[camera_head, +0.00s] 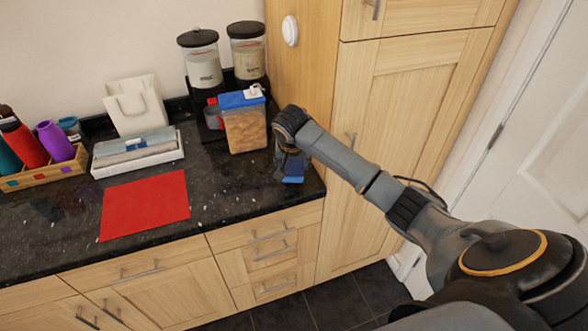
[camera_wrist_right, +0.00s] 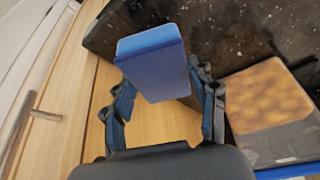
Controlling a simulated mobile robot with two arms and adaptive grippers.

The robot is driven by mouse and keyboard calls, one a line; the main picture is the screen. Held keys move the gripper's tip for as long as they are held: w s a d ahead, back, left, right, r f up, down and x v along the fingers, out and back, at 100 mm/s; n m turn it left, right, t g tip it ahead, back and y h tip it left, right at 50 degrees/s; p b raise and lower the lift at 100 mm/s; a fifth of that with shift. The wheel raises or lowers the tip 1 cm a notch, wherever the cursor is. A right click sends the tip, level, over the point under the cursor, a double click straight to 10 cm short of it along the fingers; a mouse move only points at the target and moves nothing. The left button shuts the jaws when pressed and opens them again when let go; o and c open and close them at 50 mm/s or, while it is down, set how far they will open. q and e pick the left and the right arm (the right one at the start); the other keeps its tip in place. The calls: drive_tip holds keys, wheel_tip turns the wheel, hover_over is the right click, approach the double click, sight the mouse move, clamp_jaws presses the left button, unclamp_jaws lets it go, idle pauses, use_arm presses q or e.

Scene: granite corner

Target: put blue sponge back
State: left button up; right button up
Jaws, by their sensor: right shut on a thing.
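The blue sponge (camera_head: 293,179) is a block with a lighter blue layer; it also shows in the right wrist view (camera_wrist_right: 152,65). My right gripper (camera_head: 290,168) is shut on it, with one finger on each side in the wrist view. The sponge is at the right front end of the dark counter, beside the tall cabinet. I cannot tell its exact height over the counter. My left gripper is not in view.
A blue-lidded food container (camera_head: 245,128) stands left of my gripper. Behind it are two black-lidded jars (camera_head: 203,67). A white tray (camera_head: 138,163), a red mat (camera_head: 145,203) and a wooden caddy (camera_head: 45,176) with bottles sit further left. A tall cabinet (camera_head: 385,110) bounds the right.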

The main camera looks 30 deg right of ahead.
sight(294, 172)
drive_tip(key=shift+w+d+f, duration=0.15)
drive_tip(key=shift+d+f, duration=0.05)
drive_tip(key=shift+f, duration=0.1)
wheel_tip(294, 172, down, 2)
drive_tip(key=shift+d+f+p, duration=0.1)
drive_tip(key=shift+p, duration=0.65)
drive_tip(key=shift+f, duration=0.55)
drive_tip(key=shift+f, duration=0.1)
drive_tip(key=o, duration=1)
drive_tip(key=b+v, duration=0.1)
drive_tip(key=v, duration=1.1)
drive_tip(key=shift+b, duration=0.3)
